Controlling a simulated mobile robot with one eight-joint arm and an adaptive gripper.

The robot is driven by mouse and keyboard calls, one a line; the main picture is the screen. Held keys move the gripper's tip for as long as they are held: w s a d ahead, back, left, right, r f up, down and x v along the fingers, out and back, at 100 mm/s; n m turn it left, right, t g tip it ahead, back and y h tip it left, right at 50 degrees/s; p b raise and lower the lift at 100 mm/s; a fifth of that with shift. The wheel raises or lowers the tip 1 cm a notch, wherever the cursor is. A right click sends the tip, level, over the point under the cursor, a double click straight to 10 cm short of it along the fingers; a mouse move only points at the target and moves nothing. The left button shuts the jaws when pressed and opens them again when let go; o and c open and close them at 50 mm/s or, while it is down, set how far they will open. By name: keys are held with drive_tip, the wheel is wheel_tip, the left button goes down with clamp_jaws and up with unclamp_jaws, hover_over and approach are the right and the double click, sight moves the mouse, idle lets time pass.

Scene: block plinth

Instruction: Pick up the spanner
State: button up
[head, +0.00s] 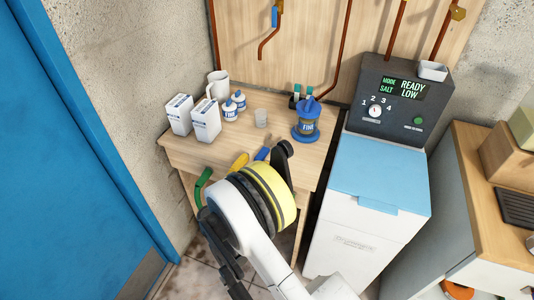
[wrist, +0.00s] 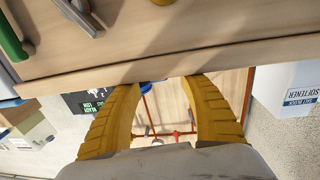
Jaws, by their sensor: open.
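No spanner can be made out for certain. A grey metal tool (wrist: 80,14) at the top left of the wrist view may be it; only part of it shows, beside a green handle (wrist: 10,38). In the head view a green handle (head: 201,187) shows at the bench's front left, and my arm covers much of the tool area. My gripper (wrist: 162,84) is open and empty in the wrist view, its yellow fingers spread in front of the bench edge. The grey tool is not between them. In the head view the gripper is largely hidden by my arm.
A softener unit (head: 375,180) stands close on the right. A blue door (head: 70,150) is at left.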

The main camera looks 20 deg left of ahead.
sight(264, 151)
drive_tip(key=w+b, duration=0.1)
drive_tip(key=w, duration=0.2)
drive_tip(key=w+d+b, duration=0.1)
drive_tip(key=w, duration=0.2)
drive_tip(key=shift+w+d+b, duration=0.1)
drive_tip(key=shift+w+b, duration=0.05)
drive_tip(key=shift+b, duration=0.25)
clamp_jaws()
